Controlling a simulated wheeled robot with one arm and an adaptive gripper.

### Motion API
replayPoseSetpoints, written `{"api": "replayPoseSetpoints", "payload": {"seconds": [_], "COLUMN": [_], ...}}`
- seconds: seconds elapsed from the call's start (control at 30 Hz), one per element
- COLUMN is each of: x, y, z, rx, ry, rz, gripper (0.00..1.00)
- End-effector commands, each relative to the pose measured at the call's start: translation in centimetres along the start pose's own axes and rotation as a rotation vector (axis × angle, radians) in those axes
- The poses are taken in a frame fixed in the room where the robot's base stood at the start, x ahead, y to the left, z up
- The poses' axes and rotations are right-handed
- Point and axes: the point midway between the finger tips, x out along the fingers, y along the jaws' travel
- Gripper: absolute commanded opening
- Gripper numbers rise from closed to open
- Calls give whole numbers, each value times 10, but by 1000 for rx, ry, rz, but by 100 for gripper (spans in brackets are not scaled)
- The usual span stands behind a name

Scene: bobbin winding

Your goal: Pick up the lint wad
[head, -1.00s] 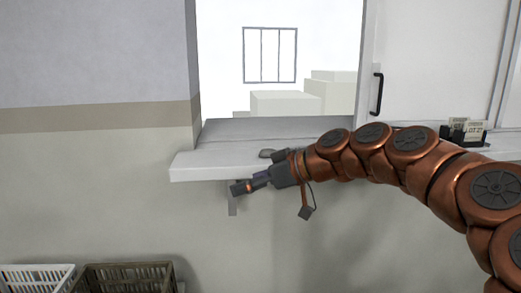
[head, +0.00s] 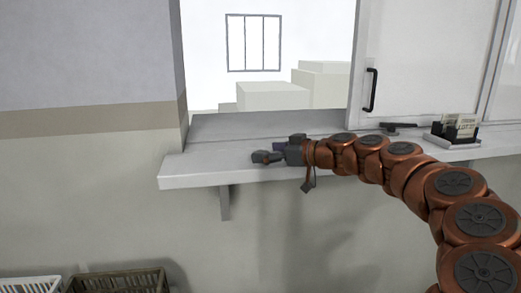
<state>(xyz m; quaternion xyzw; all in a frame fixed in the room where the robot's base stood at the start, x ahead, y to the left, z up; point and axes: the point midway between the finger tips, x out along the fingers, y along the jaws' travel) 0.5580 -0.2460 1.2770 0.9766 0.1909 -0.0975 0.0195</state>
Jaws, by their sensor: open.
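My gripper (head: 265,157) is open at the end of my copper-coloured arm. It is over the front part of the white hatch ledge (head: 195,170), pointing left. I cannot make out the lint wad in the head view now. A small grey lump showed on the ledge beside the gripper a second ago, and the gripper and wrist now cover or crowd that area. I cannot tell whether that lump is the lint wad, or whether anything lies between the fingers.
A dark flat tool (head: 398,128) and a dark holder with cards (head: 455,131) are on the ledge's right part. A sliding panel with a black handle (head: 371,90) stands at the right. A white crate (head: 30,285) and a brown crate (head: 118,281) are below left.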

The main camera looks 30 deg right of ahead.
Motion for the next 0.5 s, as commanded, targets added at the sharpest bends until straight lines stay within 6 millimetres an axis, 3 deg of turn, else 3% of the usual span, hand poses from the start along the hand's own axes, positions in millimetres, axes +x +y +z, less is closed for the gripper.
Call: {"api": "replayPoseSetpoints", "payload": {"seconds": [0.2, 0.5], "x": [21, 24], "y": [1, 1], "z": [0, 1], "rx": [2, 1], "ry": [-2, -1], "rz": [-1, 1], "gripper": [94, 92]}}
